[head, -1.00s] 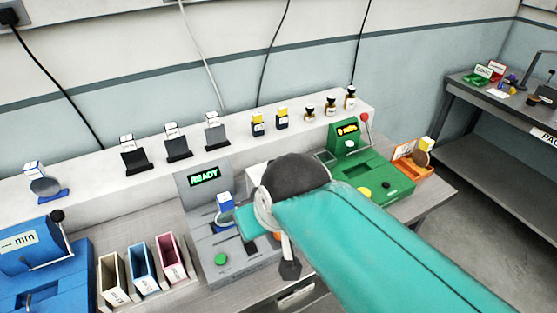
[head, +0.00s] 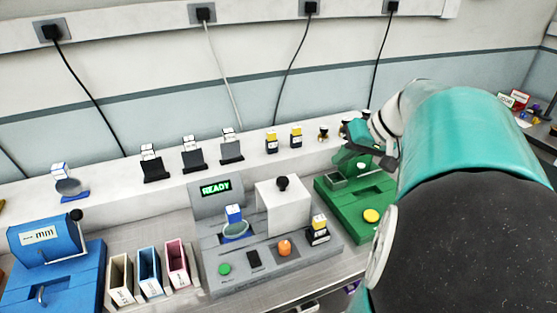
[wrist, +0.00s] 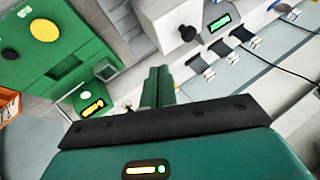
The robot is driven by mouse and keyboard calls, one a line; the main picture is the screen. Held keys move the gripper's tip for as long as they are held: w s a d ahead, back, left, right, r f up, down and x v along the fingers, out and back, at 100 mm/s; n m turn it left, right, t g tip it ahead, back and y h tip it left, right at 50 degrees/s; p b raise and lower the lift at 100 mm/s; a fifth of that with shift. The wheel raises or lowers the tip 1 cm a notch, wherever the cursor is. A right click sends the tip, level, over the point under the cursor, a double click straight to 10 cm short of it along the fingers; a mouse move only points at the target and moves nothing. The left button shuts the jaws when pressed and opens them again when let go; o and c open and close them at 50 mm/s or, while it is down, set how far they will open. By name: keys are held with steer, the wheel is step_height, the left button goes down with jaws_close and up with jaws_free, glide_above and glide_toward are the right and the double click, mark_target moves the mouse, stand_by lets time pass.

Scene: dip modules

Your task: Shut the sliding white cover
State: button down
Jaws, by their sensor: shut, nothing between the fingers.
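The white cover (head: 284,212) stands on the right part of the grey station (head: 215,255), a boxy hood with a black knob (head: 282,183) on top. It sits to the right of a round dish (head: 236,231) holding a blue-and-white module (head: 233,213); the dish is uncovered. In the wrist view the white cover (wrist: 163,18) and its knob (wrist: 187,33) show at the top, beyond the fingertips. My gripper (wrist: 160,74) is shut and empty, apart from the cover. In the head view it is over the green station, to the cover's right, partly hidden by my arm.
The green station (head: 335,200) lies right of the grey one. Narrow bins (head: 148,270) and a blue machine (head: 45,250) stand left. A white ledge with several modules runs behind.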

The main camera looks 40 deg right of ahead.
glide_toward(299, 191)
steer(key=w+d+f, duration=0.1)
steer(key=w+f, duration=0.2)
steer(key=shift+w+a+f, duration=0.1)
steer(key=shift+w+a, duration=0.75)
steer(key=shift+w, duration=0.1)
steer(key=shift+w+a, duration=0.1)
steer(key=shift+a, duration=0.3)
steer(key=shift+w+a, duration=0.25)
steer(key=shift+w, duration=0.05)
steer(key=w+a, duration=0.3)
steer(key=a, duration=1)
steer(key=shift+w+a, duration=0.4)
steer(key=shift+a, duration=0.1)
